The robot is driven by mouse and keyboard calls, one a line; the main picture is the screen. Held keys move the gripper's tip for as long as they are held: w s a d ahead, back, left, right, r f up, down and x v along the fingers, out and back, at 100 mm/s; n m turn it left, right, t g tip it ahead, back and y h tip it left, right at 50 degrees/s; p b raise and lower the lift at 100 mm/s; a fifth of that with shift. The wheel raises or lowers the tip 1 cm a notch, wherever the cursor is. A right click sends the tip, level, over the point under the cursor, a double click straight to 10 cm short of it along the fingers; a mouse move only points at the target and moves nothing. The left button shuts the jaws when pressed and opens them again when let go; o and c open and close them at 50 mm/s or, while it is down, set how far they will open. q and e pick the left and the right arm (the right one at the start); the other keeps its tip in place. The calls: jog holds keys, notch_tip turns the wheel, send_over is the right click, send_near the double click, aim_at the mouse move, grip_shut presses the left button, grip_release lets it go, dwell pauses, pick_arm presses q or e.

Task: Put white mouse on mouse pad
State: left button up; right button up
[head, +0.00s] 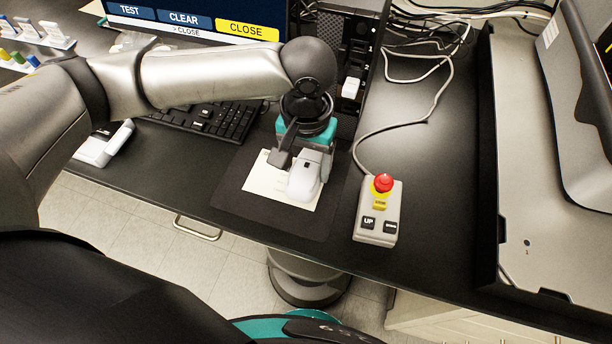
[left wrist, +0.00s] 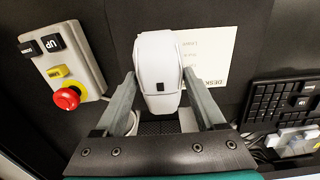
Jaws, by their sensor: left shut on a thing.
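The white mouse (head: 304,176) is between the fingers of my left gripper (head: 293,158), which is shut on it, over the black mouse pad (head: 232,190). In the left wrist view the mouse (left wrist: 158,62) sits between the two grey fingers (left wrist: 158,100). A pale paper card (head: 262,184) lies on the pad, partly under the mouse. I cannot tell whether the mouse touches the card or hangs just above it. My right gripper is not in view.
A grey control box (head: 378,212) with a red button stands right of the pad. A black keyboard (head: 215,118) lies behind to the left, below the monitor (head: 190,18). A large grey machine (head: 545,200) fills the right side. Cables run along the back.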

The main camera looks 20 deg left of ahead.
aim_at(306, 178)
pick_arm(q)
notch_tip(306, 178, down, 4)
jog(key=shift+f+b, duration=0.1)
jog(key=shift+b, duration=0.3)
jog(key=o, duration=1.4)
notch_tip(306, 178, up, 12)
jog(key=p, duration=0.2)
jog(key=shift+p, duration=0.3)
